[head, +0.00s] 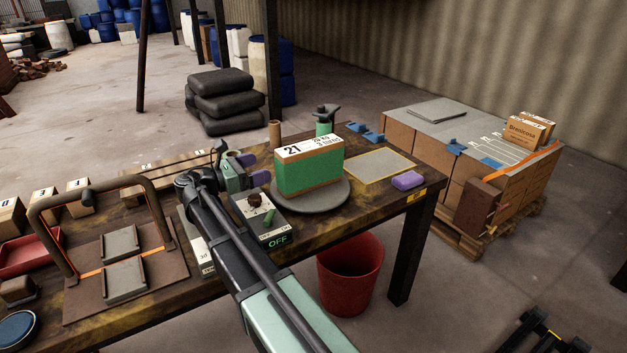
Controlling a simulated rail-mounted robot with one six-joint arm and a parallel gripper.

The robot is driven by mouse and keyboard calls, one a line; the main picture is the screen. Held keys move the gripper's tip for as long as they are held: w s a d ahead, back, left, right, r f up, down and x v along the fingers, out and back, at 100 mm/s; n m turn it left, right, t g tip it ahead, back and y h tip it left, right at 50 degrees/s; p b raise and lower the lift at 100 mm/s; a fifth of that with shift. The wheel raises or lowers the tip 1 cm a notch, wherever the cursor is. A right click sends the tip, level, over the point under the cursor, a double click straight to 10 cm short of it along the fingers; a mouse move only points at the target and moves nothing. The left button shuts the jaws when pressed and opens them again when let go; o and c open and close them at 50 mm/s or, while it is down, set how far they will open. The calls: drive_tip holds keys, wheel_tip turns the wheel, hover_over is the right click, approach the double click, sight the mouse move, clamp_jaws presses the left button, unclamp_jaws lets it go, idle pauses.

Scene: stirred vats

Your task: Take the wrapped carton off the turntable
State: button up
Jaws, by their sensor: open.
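The wrapped carton (309,169) is a green box with a white printed top marked "21" and a brown strip at its base. It stands upright on the grey round turntable (333,198), on the workbench. My gripper (251,169) is to the left of the carton, above the bench. It looks open and empty, apart from the carton. My arm crosses the bench from the front and hides part of it.
A yellow-edged mat (380,165) lies bare to the right, near a purple block (407,180). A bent-tube frame (94,235) stands at the left. A red bin (349,275) is below the bench.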

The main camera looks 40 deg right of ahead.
sight(290, 155)
drive_tip(key=d, duration=0.7)
drive_tip(key=s+d, duration=0.1)
drive_tip(key=d, duration=0.3)
drive_tip(key=shift+r, duration=0.2)
drive_tip(key=shift+a, duration=0.1)
clamp_jaws()
